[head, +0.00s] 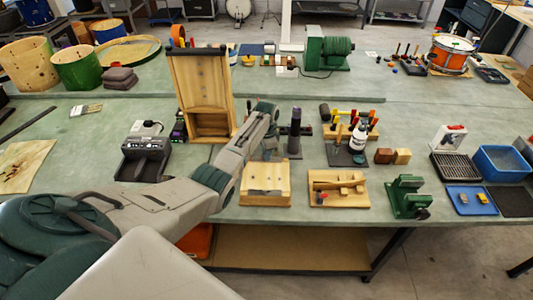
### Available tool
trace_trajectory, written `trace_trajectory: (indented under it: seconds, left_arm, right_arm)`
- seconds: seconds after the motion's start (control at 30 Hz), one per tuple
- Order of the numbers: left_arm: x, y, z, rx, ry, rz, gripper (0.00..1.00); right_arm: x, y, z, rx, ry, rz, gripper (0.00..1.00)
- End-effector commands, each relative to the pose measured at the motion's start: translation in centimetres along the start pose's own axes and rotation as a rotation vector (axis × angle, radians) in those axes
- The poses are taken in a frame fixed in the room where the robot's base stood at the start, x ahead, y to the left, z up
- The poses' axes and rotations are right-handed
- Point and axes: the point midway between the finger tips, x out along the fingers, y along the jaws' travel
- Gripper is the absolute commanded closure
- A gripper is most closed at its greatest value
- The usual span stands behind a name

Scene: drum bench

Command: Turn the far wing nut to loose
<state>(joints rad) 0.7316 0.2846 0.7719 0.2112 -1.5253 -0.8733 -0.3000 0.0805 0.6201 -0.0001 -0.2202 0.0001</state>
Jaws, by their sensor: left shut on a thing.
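A pale wooden block (265,193) sits near the front edge of the bench. My left gripper (268,154) points down at the back of its top face. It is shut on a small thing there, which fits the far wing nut. The nut itself is hidden by the fingers and too small to make out, so its turn cannot be read. My left arm reaches in from the lower left. My right gripper is not in view.
A tall wooden frame (183,92) stands close behind my forearm. A dark upright cylinder (294,137) is just right of the gripper. Right of the block are a wooden board with a jig (325,198) and a green clamp (407,197).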

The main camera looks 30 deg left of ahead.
Motion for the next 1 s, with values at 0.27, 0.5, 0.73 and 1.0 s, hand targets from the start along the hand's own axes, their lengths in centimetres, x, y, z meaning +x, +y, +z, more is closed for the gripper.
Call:
trace_trajectory:
  seconds: [0.27,0.5,0.73,1.0]
  left_arm:
    - [-0.16,-0.11,-0.04,-0.263,0.002,-0.003,1.00]
    - [-0.18,-0.11,-0.04,-0.491,0.002,-0.003,1.00]
    - [-0.20,-0.12,-0.05,-0.710,0.003,-0.003,1.00]
    - [-0.21,-0.12,-0.06,-0.966,0.003,-0.003,1.00]
  right_arm:
    - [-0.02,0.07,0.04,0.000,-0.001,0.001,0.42]
    - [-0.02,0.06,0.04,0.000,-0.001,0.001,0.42]
    - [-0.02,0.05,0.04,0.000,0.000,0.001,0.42]
    - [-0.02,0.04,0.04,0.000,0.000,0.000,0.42]
